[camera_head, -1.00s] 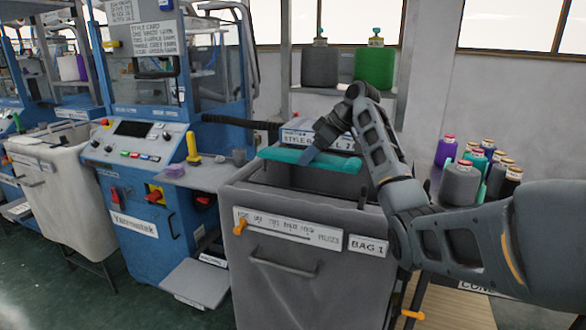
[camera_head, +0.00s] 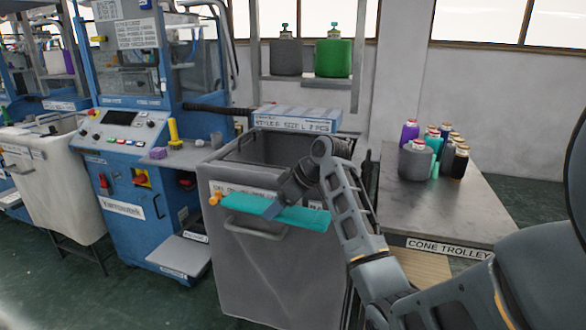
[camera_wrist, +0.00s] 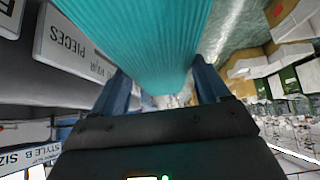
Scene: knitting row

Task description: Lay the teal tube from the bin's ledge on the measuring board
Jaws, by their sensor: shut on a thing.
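The teal tube (camera_head: 290,214) is a flat ribbed piece of knitting. My gripper (camera_head: 274,207) is shut on it near its middle and holds it in front of the grey bin, clear of the bin's ledge. In the wrist view the teal tube (camera_wrist: 140,35) runs up and away between the two blue fingers (camera_wrist: 160,88). The grey bin (camera_head: 250,265) stands below and behind it, its front label partly hidden by the tube and arm. I cannot pick out the measuring board for certain; a pale wooden surface (camera_head: 424,268) shows partly behind my arm.
The cone trolley (camera_head: 480,205) at right carries several yarn cones (camera_head: 416,160), with bare top in front of them. The blue knitting machine (camera_head: 125,165) stands left. A box labelled with style and size (camera_head: 295,120) sits behind the bin. Green floor is open at lower left.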

